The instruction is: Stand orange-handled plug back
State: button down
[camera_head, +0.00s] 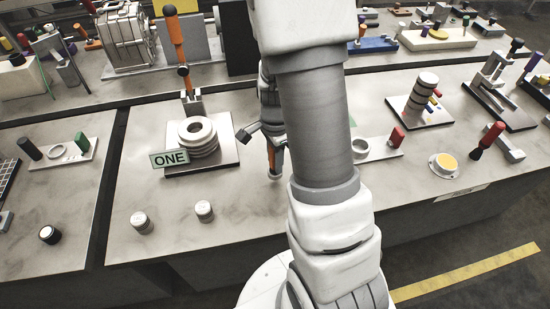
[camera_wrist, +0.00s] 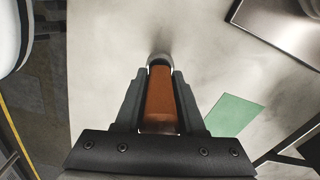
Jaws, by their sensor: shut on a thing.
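My gripper (camera_wrist: 158,105) is shut on the orange-handled plug (camera_wrist: 160,92), with the orange handle between the two dark fingers. A rounded grey end of the plug shows past the fingertips in the wrist view. In the head view the plug (camera_head: 271,158) hangs roughly upright below my gripper (camera_head: 270,140), with its grey end low over the bench top. I cannot tell whether that end touches the bench. My arm hides the bench just right of the plug. A green flat patch (camera_wrist: 233,115) lies on the bench right of my gripper in the wrist view.
A plate (camera_head: 225,157) with stacked rings and a "ONE" sign (camera_head: 170,158) stands left of the plug. A tray (camera_head: 380,154) with a ring and red-handled plug (camera_head: 397,137) lies to the right. Two small capped cylinders (camera_head: 204,211) stand near the front edge.

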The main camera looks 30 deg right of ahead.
jog(key=shift+f+b, duration=0.95)
jog(key=shift+f, duration=0.4)
jog(key=shift+c, duration=2.2)
grip_release()
jog(key=shift+r, duration=0.1)
notch_tip(320, 180, up, 18)
jog(key=p, duration=0.3)
jog(key=shift+f, duration=0.25)
jog(key=s+a+r+n+t, duration=0.5)
jog(key=s+a+r+n, duration=0.5)
jog(key=n, duration=0.8)
jog(key=shift+s+a+r+t, duration=0.3)
jog(key=shift+s+r, duration=0.4)
jog(key=shift+s, duration=0.5)
